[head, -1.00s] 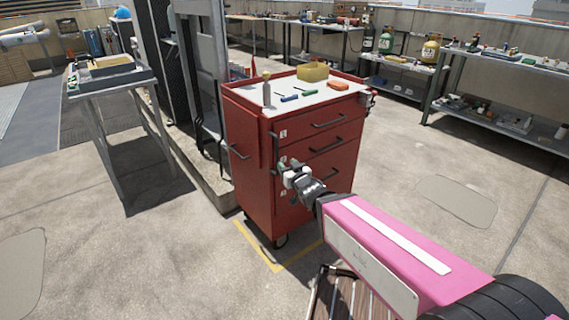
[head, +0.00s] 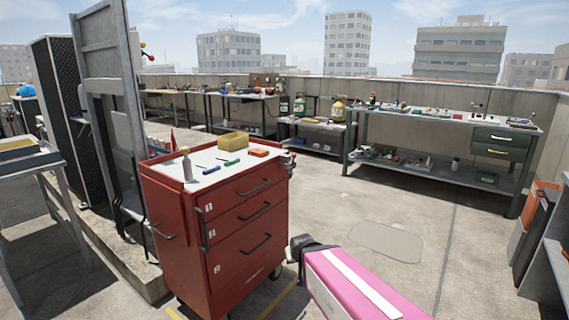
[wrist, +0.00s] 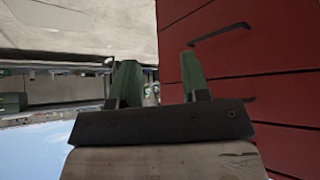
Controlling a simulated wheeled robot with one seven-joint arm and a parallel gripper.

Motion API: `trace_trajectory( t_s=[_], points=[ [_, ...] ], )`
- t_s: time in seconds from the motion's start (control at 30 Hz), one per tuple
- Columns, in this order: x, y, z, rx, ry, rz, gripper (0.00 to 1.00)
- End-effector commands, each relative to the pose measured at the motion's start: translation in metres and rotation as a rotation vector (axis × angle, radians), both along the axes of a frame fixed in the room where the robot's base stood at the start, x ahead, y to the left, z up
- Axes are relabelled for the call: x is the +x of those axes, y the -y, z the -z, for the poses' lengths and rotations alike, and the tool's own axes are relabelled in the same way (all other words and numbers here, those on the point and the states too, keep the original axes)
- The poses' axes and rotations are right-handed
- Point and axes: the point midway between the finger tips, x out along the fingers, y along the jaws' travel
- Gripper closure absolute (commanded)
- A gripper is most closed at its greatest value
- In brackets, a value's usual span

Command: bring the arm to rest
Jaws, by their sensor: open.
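My gripper (wrist: 160,60) shows in the wrist view with its two green fingers apart and nothing between them. In the head view my pink arm (head: 350,285) reaches in from the bottom, and its dark wrist part ends close to the lower right of a red drawer cabinet (head: 235,235). My fingers cannot be made out in the head view. In the wrist view the red cabinet front (wrist: 245,75) fills the right side, beside the fingers. I cannot tell how small the gap to it is.
The cabinet top holds a bottle (head: 187,168), a yellow box (head: 233,140) and small tools. A long workbench (head: 440,120) stands at the back right, and a grey shelf unit (head: 552,245) at the right edge. The floor (head: 390,205) between cabinet and workbench is open.

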Motion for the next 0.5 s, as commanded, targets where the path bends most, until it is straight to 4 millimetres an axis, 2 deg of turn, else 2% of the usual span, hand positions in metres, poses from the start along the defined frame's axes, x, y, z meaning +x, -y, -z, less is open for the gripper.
trace_trajectory(
  t_s=[0.03, 0.23, 0.4, 0.5],
  points=[
    [-0.005, 0.023, 0.006, -0.014, -0.07, 0.036, 0.58],
    [-0.039, 0.094, 0.023, -0.037, -0.358, 0.139, 0.58],
    [-0.067, 0.13, 0.028, -0.025, -0.548, 0.185, 0.58],
    [-0.077, 0.141, 0.028, -0.017, -0.611, 0.198, 0.58]
  ],
)
